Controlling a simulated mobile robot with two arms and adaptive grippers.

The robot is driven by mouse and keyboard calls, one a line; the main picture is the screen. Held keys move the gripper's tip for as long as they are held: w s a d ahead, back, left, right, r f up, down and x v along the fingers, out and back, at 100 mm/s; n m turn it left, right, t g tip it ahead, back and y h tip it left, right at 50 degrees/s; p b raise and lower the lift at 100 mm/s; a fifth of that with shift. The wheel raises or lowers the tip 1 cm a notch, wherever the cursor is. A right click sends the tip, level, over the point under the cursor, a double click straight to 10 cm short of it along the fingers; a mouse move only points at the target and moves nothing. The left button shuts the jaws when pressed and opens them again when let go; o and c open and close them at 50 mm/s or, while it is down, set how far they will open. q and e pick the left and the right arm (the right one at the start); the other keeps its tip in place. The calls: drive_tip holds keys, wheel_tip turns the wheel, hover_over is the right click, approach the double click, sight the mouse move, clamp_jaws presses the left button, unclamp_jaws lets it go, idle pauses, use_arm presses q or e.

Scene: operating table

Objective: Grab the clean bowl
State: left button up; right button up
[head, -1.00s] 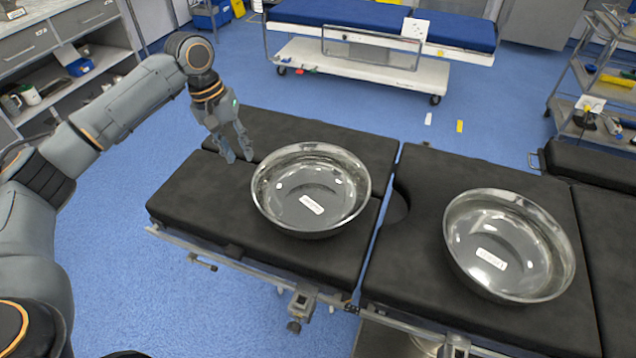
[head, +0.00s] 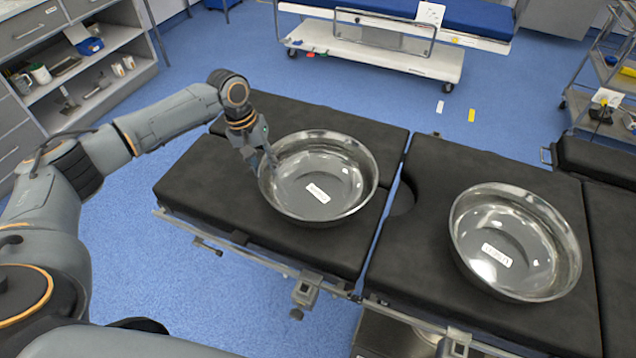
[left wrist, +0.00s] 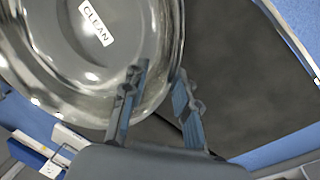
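The clean bowl (head: 345,200) is a shiny steel bowl standing upright on the left part of the black operating table. Its white label reads CLEAN in the left wrist view (left wrist: 75,62). My left gripper (head: 264,168) is at the bowl's left rim, pointing down. In the left wrist view its two fingers (left wrist: 160,75) are spread apart, one over the bowl's inside and one outside the rim. Whether either finger touches the rim cannot be told. A second steel bowl (head: 545,262) stands on the table to the right, its label too small to read. My right gripper is out of view.
The operating table (head: 205,180) has a gap between its padded sections. Side rails and clamps (head: 305,290) run along its near edge. A blue-topped stretcher (head: 390,55) stands behind, a shelf unit (head: 130,85) at the far left and a trolley (head: 590,115) at the far right.

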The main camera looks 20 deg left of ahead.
use_arm(q)
drive_tip(key=shift+x, duration=1.35)
clamp_jaws()
drive_tip(key=shift+r, duration=0.25)
